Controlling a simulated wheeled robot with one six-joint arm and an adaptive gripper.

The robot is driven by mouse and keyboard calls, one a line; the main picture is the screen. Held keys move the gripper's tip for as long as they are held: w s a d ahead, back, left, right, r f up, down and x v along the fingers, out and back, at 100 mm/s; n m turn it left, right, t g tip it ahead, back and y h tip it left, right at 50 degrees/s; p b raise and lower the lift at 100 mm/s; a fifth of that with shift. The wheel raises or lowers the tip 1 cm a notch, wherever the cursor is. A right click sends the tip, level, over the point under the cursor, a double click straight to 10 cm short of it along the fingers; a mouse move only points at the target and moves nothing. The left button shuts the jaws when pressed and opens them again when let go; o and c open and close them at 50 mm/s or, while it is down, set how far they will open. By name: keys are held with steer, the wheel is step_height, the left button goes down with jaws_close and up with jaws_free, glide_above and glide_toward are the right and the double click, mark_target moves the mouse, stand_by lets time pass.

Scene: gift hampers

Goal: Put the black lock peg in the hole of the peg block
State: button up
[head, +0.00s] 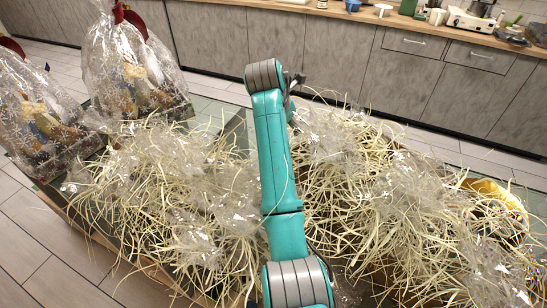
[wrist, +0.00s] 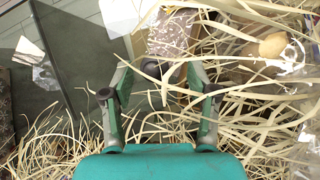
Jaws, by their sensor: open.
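My gripper (wrist: 159,82) is open in the wrist view, its two green and grey fingers spread apart above pale straw. A small dark rounded thing (wrist: 155,99) shows between the fingers, partly covered by straw strands. It may be the black lock peg, but I cannot tell. I see no gap closed on it by either finger. I cannot make out the peg block in either view; straw and clear film hide much of the table. In the head view my arm hides most of the gripper.
Loose straw (head: 160,200) and crinkled clear film cover much of the glass-topped table (wrist: 75,35). Wrapped hampers (head: 135,75) stand at the left. A yellow thing (head: 492,190) lies in the straw at the right. Grey cabinets (head: 320,55) with a kitchen counter stand behind.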

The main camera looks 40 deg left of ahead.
steer(key=shift+n+g+h, duration=0.3)
steer(key=shift+n+g, duration=0.5)
steer(key=s+a+f, duration=0.1)
steer(key=f, duration=0.1)
steer(key=s+f, duration=0.1)
steer(key=f, duration=0.1)
steer(key=a+f, duration=0.1)
steer(key=f, duration=0.1)
steer(key=shift+s+a+f, duration=0.35)
steer(key=shift+s+f, duration=0.05)
steer(key=shift+x, duration=3.5)
jaws_close()
